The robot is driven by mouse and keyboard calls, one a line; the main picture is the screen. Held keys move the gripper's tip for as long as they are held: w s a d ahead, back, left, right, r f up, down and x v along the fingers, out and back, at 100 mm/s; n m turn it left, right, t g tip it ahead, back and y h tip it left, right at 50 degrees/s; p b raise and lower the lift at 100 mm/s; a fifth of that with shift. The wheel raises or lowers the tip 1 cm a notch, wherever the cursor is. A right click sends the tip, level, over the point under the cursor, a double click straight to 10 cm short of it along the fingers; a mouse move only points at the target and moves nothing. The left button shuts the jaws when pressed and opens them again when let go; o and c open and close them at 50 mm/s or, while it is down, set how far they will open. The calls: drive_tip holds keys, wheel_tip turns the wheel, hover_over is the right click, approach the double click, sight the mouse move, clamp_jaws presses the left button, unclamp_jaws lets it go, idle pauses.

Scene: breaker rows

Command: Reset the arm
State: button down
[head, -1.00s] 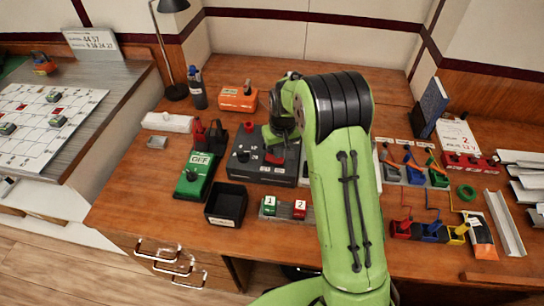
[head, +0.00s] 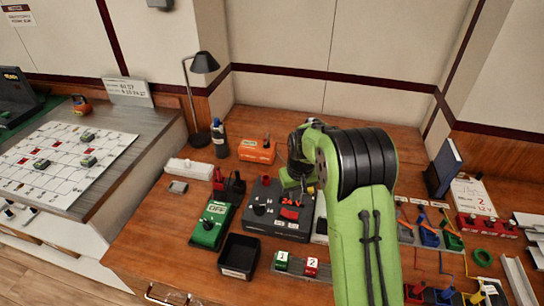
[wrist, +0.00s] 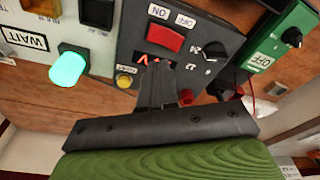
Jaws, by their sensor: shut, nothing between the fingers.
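My green arm (head: 360,205) reaches over the desk from the right. My gripper (wrist: 158,65) shows in the wrist view with its dark fingers together, holding nothing. Its tips are in front of a dark control box (head: 280,207), by a small display with orange-red marks, just below a red switch (wrist: 165,38) labelled ON and OFF. A black knob (wrist: 214,50) and a yellow button (wrist: 124,80) are on the same face. Whether the tips touch the box I cannot tell. In the head view the arm partly hides the box's right side and the gripper.
A glowing green button (wrist: 68,68) by a WAIT label stands beside the box. A green OFF box (head: 212,224), an empty black bin (head: 239,255) and a green and red block pair (head: 297,264) are nearby. Coloured plugs and cables fill the right side.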

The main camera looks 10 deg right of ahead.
drive_tip(key=s+r+t, duration=0.2)
drive_tip(key=s+r, duration=1)
drive_tip(key=r, duration=0.3)
drive_tip(key=s+r+m+t, duration=0.1)
drive_tip(key=s+r, duration=0.2)
drive_tip(key=s, duration=1.5)
drive_tip(key=shift+s+m+t+p, duration=0.3)
drive_tip(key=shift+s+t+p, duration=0.05)
drive_tip(key=shift+t, duration=0.05)
drive_tip(key=shift+r, duration=0.1)
